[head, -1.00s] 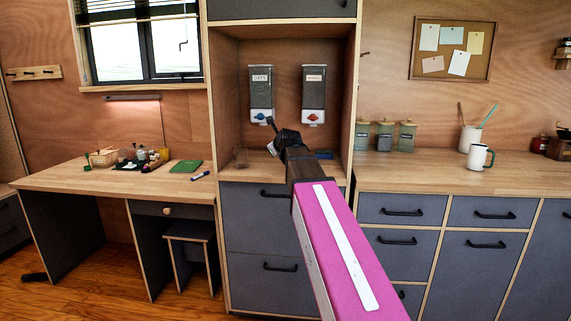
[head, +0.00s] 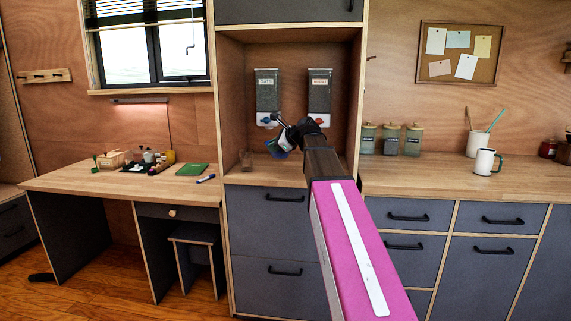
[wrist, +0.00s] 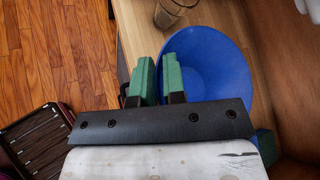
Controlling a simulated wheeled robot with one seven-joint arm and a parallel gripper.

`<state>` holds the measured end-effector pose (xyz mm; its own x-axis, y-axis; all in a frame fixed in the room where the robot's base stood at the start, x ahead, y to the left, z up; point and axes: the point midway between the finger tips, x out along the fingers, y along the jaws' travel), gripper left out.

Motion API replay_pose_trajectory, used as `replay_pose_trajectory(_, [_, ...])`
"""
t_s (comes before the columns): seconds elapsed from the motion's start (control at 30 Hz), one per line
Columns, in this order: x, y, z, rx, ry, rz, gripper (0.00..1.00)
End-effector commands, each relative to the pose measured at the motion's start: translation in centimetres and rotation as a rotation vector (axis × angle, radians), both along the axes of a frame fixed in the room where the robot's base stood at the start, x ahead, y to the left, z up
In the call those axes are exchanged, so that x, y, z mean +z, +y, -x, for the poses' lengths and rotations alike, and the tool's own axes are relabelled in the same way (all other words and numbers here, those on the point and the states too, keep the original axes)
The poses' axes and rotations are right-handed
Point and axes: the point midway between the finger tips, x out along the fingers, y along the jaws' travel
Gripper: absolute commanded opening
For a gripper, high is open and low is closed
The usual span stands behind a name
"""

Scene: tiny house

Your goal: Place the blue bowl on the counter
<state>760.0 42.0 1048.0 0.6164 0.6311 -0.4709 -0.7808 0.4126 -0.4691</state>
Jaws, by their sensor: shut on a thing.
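The blue bowl (wrist: 218,62) fills the upper middle of the wrist view. My gripper (wrist: 158,78) has its green fingers shut on the bowl's left rim. In the head view a small blue part of the bowl (head: 277,149) shows below my gripper (head: 284,134), in the niche between the desk and the right-hand counter. The wooden counter (head: 262,178) in the niche lies under the bowl. I cannot tell whether the bowl touches it.
A clear glass (head: 246,160) stands at the niche's left side and shows near the bowl in the wrist view (wrist: 172,10). Two dispensers (head: 267,95) hang on the niche's back wall. The right counter (head: 430,175) holds jars and a white mug (head: 485,161).

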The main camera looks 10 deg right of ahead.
Motion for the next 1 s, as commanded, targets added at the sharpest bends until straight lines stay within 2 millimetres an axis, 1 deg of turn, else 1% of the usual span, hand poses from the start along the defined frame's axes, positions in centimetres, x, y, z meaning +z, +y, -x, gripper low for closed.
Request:
replay_pose_trajectory(0.03, [-0.6, -0.9, -1.2, -0.003, 0.0, -0.001, 0.0])
replay_pose_trajectory(0.2, [-2.6, -3.1, -3.6, -0.003, 0.001, -0.001, 0.0])
replay_pose_trajectory(0.37, [-3.9, -4.4, -5.1, -0.002, 0.0, -0.001, 0.0])
replay_pose_trajectory(0.57, [-4.7, -4.9, -5.5, -0.001, -0.001, 0.0, 0.0])
replay_pose_trajectory(0.67, [-5.6, -4.9, -5.4, -0.001, 0.0, -0.001, 0.0])
replay_pose_trajectory(0.8, [-7.5, -4.9, -5.4, -0.002, 0.0, 0.0, 0.0])
replay_pose_trajectory(0.87, [-8.1, -4.9, -5.4, -0.002, 0.0, 0.0, 0.0])
replay_pose_trajectory(1.0, [-8.4, -4.9, -5.4, -0.002, -0.002, 0.0, 0.0])
